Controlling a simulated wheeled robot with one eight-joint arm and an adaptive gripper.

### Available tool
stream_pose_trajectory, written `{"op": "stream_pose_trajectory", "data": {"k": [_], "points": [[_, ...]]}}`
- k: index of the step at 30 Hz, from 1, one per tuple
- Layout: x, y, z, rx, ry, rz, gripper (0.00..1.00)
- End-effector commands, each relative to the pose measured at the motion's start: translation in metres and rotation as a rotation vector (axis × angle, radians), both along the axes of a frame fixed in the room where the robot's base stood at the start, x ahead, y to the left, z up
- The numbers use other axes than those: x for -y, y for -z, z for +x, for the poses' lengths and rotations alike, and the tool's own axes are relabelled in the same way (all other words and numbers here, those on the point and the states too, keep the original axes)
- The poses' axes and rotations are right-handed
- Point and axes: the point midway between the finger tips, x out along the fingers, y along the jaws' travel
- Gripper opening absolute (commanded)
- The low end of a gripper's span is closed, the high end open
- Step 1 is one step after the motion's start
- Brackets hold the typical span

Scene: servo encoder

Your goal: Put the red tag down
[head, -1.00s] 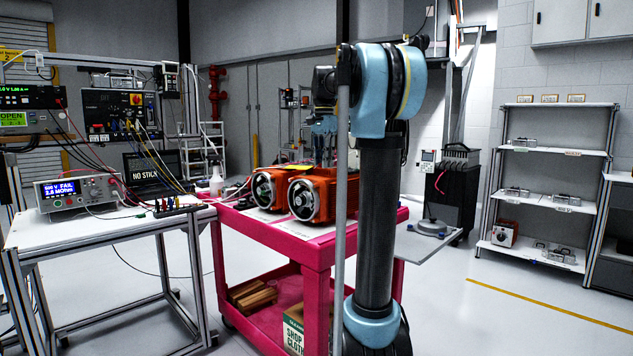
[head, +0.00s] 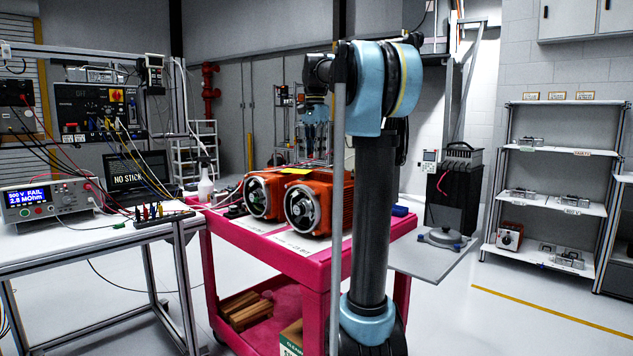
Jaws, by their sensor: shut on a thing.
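My gripper (head: 314,152) points down over the far part of the pink cart (head: 300,262), behind or above the two orange servo motors (head: 318,203). Its fingers are small and dark here, and they look closed together. The red tag cannot be made out in this view; whatever is between the fingertips is too small to tell apart from the background. A small yellow piece (head: 297,171) lies on top of the motors, just below and left of the fingers.
The test bench (head: 100,238) with an insulation meter (head: 48,200) and leads stands at left. My own arm column blocks the cart's right part. A grey side plate (head: 425,262), a blue item (head: 400,211) and shelves (head: 555,203) are at right. The floor right is open.

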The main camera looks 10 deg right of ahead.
Motion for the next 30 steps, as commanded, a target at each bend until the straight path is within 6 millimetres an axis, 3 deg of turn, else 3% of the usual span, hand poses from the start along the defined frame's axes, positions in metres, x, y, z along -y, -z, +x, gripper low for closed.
{"op": "stream_pose_trajectory", "data": {"k": [6, 14, 21, 30], "points": [[0.009, 0.035, -0.001, 0.0, 0.012, 0.0, 0.09], [0.012, 0.051, 0.0, 0.0, 0.015, 0.0, 0.09], [0.012, 0.082, -0.001, 0.0, 0.015, 0.0, 0.09], [0.011, 0.085, 0.0, 0.0, 0.015, 0.0, 0.09]]}}
